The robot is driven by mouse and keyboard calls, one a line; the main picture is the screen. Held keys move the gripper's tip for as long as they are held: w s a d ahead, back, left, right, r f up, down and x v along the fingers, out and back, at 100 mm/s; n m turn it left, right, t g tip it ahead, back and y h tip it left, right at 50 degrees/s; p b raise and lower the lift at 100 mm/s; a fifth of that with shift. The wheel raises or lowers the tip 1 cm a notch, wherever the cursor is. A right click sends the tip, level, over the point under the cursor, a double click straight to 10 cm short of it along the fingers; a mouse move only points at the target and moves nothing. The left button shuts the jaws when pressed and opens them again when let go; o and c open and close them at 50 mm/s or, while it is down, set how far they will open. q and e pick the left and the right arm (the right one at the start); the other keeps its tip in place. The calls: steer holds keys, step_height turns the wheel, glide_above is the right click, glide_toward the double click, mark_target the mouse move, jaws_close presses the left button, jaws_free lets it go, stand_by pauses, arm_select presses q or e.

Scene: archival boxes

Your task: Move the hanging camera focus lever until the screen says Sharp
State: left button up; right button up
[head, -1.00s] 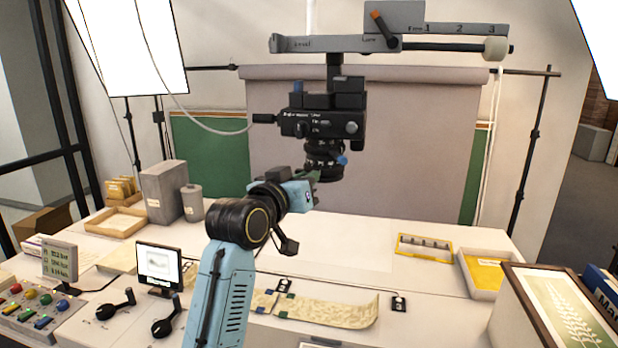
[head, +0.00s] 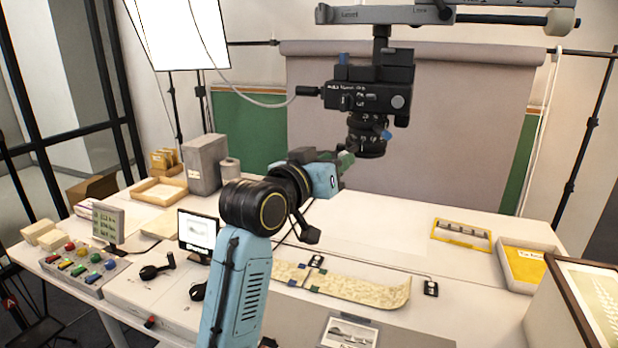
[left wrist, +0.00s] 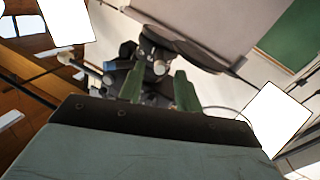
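The black hanging camera (head: 372,88) points its lens (head: 366,138) down over the table. A small blue lever tip (head: 386,135) sticks out at the right of the lens. My left gripper (head: 345,160) is just left of the lens's lower part; whether it touches is unclear. In the left wrist view its two green fingers (left wrist: 158,90) stand apart with nothing seen held, and the dark camera (left wrist: 150,62) is beyond them. The screen (head: 198,230) stands on the table at left with a pale picture; its words are too small to read. My right gripper is out of view.
A grey arm (head: 385,15) holds the camera from above. A long patterned strip (head: 350,288) lies on the table below. A button panel (head: 82,268) is at left, a yellow-lined tray (head: 525,268) and framed plant picture (head: 590,300) at right. Air right of the lens is clear.

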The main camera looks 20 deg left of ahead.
arm_select(q)
steer(key=v, duration=0.8)
steer(key=shift+b, duration=0.35)
steer(key=shift+s, duration=0.1)
